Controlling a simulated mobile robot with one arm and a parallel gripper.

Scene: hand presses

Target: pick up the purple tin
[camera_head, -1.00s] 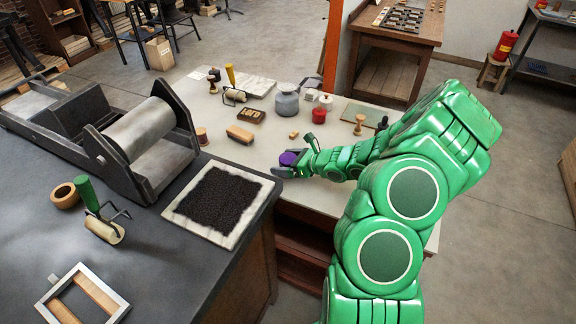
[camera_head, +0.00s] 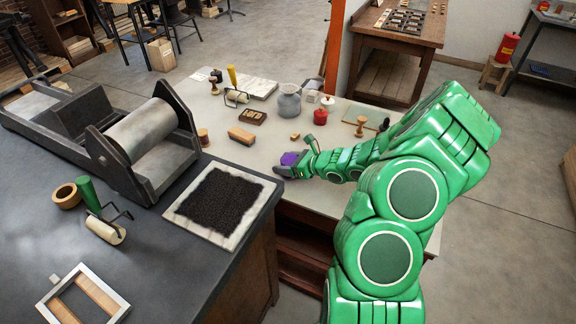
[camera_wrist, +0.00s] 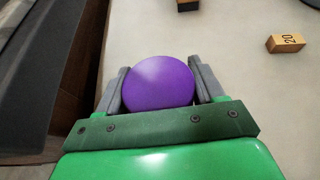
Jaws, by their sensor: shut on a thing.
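The purple tin (camera_head: 289,159) is at the front left edge of the pale table in the head view. In the wrist view the round purple tin (camera_wrist: 158,83) sits between the two grey fingers of my gripper (camera_wrist: 160,86), which are shut on its sides. In the head view my gripper (camera_head: 292,163) reaches in from the right and partly hides the tin. Whether the tin touches the table cannot be told.
On the pale table (camera_head: 262,170) stand a wooden block (camera_head: 241,135), a small block (camera_head: 295,136), a red pot (camera_head: 320,117), a grey jar (camera_head: 288,103) and a wooden stamp (camera_head: 360,127). A dark counter (camera_head: 150,250) with an inked slab (camera_head: 220,201) lies to the left.

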